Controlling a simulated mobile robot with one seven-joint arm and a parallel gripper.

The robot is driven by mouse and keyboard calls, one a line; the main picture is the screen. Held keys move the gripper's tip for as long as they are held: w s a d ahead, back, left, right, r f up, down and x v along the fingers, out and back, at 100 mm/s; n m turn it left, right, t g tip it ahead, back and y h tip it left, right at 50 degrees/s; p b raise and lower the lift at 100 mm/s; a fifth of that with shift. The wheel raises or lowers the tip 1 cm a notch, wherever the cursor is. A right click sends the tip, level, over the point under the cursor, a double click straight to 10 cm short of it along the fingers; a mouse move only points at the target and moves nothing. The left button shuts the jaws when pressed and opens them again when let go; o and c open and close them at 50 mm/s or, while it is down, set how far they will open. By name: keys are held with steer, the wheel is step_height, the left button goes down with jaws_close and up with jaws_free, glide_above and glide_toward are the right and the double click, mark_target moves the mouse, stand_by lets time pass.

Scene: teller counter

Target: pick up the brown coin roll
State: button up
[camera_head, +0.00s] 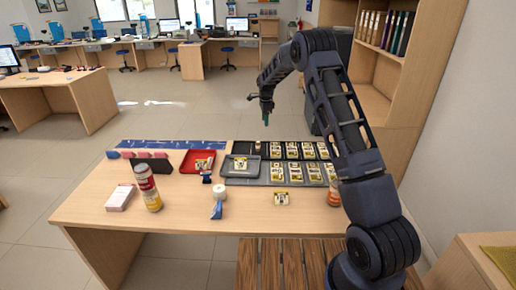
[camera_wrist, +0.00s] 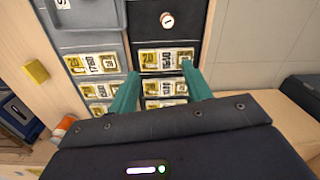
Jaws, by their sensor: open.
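A small upright roll, brown with a pale round top (camera_wrist: 167,19), stands in the end compartment of the black cash tray (camera_wrist: 140,20). It seems to be the brown coin roll, and it shows small in the head view (camera_head: 257,146) at the tray's left end. My gripper (camera_head: 266,117) hangs above and beyond the far side of the counter, apart from the roll. Its teal fingers (camera_wrist: 160,70) are open and empty in the wrist view. Between and past them lie banknote bundles (camera_wrist: 165,57), with the roll farther up the picture.
A grey tray (camera_head: 262,181) of banknote bundles lies beside the black one. A smaller grey dish (camera_head: 229,165), red tray (camera_head: 187,163), tall can (camera_head: 147,186), white roll (camera_head: 218,191) and orange container (camera_head: 334,195) stand around. A bookshelf (camera_head: 423,70) rises at right. The front counter is partly clear.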

steer(key=m, duration=0.1)
glide_above(258, 142)
step_height(258, 142, down, 8)
steer(key=shift+r, duration=0.1)
step_height(258, 142, down, 11)
steer(key=shift+r, duration=0.1)
jaws_close()
